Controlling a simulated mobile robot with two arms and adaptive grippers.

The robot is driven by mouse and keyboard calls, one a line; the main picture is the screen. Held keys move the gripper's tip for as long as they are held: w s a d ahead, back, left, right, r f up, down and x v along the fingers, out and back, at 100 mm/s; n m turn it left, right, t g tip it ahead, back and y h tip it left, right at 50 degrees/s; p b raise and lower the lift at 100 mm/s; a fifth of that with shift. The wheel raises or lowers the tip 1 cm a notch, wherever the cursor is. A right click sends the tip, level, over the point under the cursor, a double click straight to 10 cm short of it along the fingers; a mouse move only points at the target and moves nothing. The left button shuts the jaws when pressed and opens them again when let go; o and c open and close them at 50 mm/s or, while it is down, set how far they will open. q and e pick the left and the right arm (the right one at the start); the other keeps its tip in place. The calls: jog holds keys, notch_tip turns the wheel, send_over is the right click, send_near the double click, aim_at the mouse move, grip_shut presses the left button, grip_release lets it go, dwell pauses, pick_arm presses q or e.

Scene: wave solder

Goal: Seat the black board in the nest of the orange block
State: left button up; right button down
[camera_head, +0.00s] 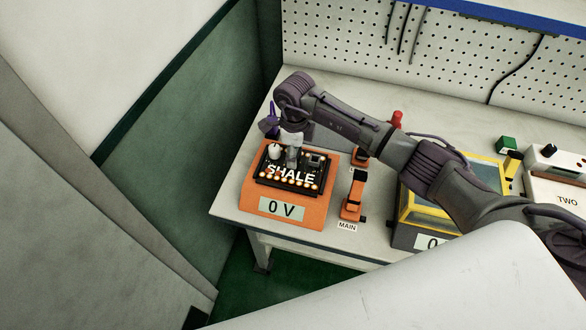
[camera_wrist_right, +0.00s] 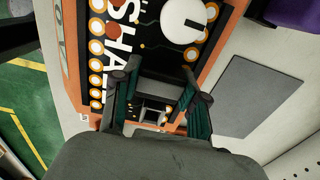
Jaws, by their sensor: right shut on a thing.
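The black board (camera_head: 271,181), lettered SHALE and with gold dots along its front edge, lies on top of the orange block (camera_head: 247,201), within its outline. The block's front display reads 0 V. My right gripper (camera_head: 292,152) comes down over the middle of the board and is shut on it. In the right wrist view, the gripper's green-padded fingers (camera_wrist_right: 158,100) reach down among the parts on the board (camera_wrist_right: 150,45), with the orange block's rim (camera_wrist_right: 226,22) around it. The fingers hide the exact grip. I cannot tell if the board is fully down in the nest. My left gripper is not in view.
An orange lever switch (camera_head: 353,195) labelled MAIN stands right of the block, with another orange switch (camera_head: 359,156) behind. A yellow-framed box (camera_head: 415,213) and a white unit marked TWO (camera_head: 566,194) are farther right. A pegboard (camera_head: 340,45) closes the back.

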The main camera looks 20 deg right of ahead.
jog(key=shift+f+b, duration=0.5)
dwell(0.3)
jog(key=c, duration=0.5)
grip_release()
jog(key=shift+c, duration=0.2)
jog(key=shift+r, duration=0.2)
notch_tip(320, 180, up, 12)
jog(key=shift+f, duration=0.2)
